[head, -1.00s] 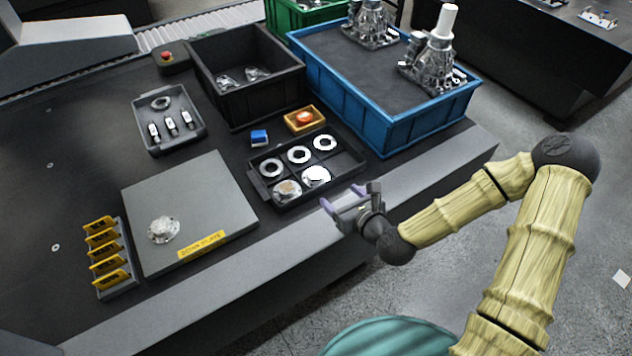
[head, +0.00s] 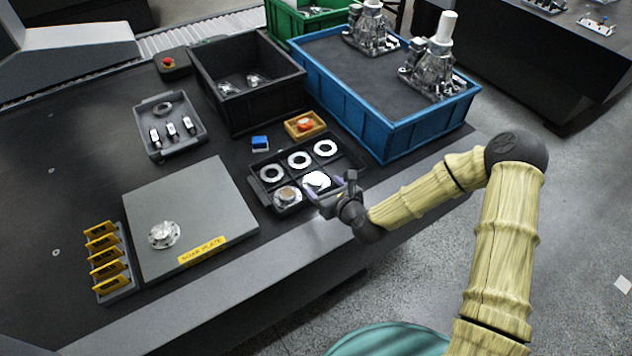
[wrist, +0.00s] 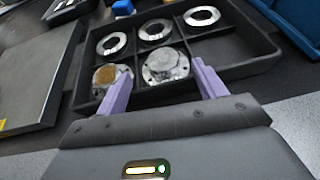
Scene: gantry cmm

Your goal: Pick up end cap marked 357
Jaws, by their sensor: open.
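A divided black tray (head: 258,184) holds two end caps in its front row. One is a silver flanged end cap (wrist: 166,64), bright in the head view (head: 316,180). The other is an end cap with a brownish top (wrist: 106,76), to its left. A third silver end cap (head: 164,235) lies on the grey plate. No marking 357 is readable on any of them. My gripper (head: 330,196) is open at the tray's front edge. In the wrist view its purple fingers (wrist: 160,84) stand either side of the silver cap, with nothing gripped.
Several metal rings (head: 299,160) fill the tray's back row. Its front right compartment looks empty. A tall blue crate (head: 400,135) stands back right, a black bin (head: 232,105) behind.

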